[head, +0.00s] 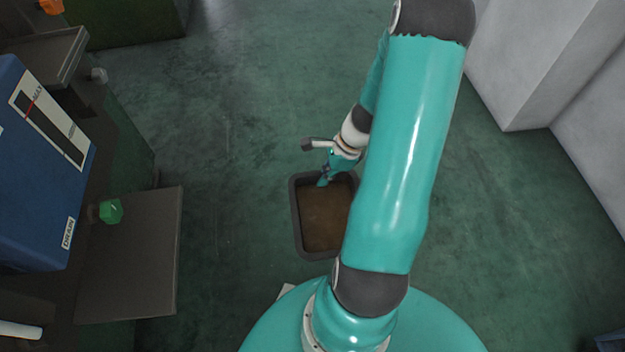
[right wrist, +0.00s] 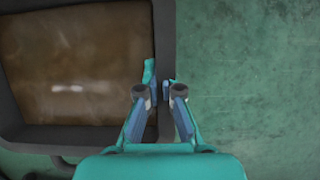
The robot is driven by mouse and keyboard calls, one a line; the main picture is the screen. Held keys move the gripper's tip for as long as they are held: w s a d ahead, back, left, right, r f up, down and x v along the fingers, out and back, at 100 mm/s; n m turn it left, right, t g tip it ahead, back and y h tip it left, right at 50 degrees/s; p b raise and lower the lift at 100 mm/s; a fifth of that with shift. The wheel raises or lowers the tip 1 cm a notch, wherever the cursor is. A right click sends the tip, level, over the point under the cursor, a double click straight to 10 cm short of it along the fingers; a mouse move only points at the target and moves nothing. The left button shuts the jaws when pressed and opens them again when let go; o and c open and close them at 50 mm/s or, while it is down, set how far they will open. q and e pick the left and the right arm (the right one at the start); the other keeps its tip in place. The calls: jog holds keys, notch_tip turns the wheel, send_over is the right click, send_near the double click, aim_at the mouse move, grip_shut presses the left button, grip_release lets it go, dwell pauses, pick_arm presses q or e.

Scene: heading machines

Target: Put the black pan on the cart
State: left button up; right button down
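The black pan (head: 299,236) is a rectangular tray with rounded corners, level near the floor in front of my base. Brown liquid or a brown bottom fills its inside. My right gripper (head: 325,178) reaches down to its far rim. In the right wrist view the pan (right wrist: 164,30) fills the left side, and my right gripper's fingers (right wrist: 161,88) are nearly together astride its rim, one on the inner side and one on the outer side. My right arm covers part of the pan's right side. My left gripper is out of view. I cannot make out a cart.
A blue machine (head: 40,170) with a level gauge and a DRAIN label stands at the left. A green knob (head: 110,211) and a dark flat panel (head: 130,255) are beside it. Pale walls (head: 530,60) stand at the upper right. The green floor (head: 230,100) is largely clear.

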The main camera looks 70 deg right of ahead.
jog(key=s+d+r+p, duration=0.2)
jog(key=s, duration=0.1)
jog(key=s+r+p, duration=0.1)
jog(key=shift+s+d+r, duration=0.15)
jog(key=shift+s+d, duration=0.05)
jog(key=shift+d, duration=0.2)
jog(key=shift+s+d+r+p, duration=0.45)
jog(key=shift+s+p, duration=0.05)
jog(key=shift+s, duration=0.2)
jog(key=shift+s+d+r+p, duration=0.45)
jog(key=shift+s+p, duration=0.05)
jog(key=shift+s, duration=0.2)
jog(key=shift+w, duration=0.1)
